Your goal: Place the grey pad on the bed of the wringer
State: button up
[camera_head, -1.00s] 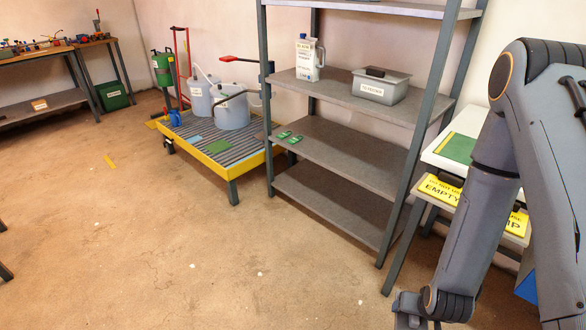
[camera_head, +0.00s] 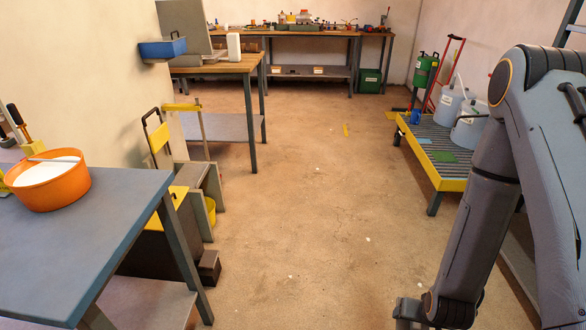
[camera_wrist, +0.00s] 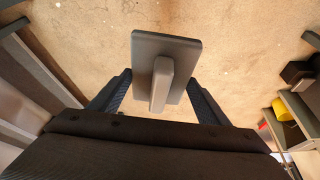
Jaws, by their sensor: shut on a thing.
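The grey pad (camera_wrist: 182,45) is a flat rectangular plate with a raised lighter grip block (camera_wrist: 162,85) on it. In the wrist view my gripper (camera_wrist: 159,78) is shut on this pad, one finger on each side, held above the bare floor. A low stand with yellow panels and a dark upright handle (camera_head: 157,140) is left of the aisle. It may be the wringer, but I cannot tell, and no bed is clear.
A blue-grey table (camera_head: 120,205) with an orange tub (camera_head: 72,189) of white material is at near left. A wooden bench (camera_head: 215,66) stands beyond it, another (camera_head: 340,34) at the back. A yellow-rimmed platform (camera_head: 452,184) is at right. The middle floor is clear.

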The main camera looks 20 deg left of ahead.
aim_at(189, 175)
jog(key=u, duration=0.7)
jog(key=i, duration=2.7)
jog(key=u, duration=2)
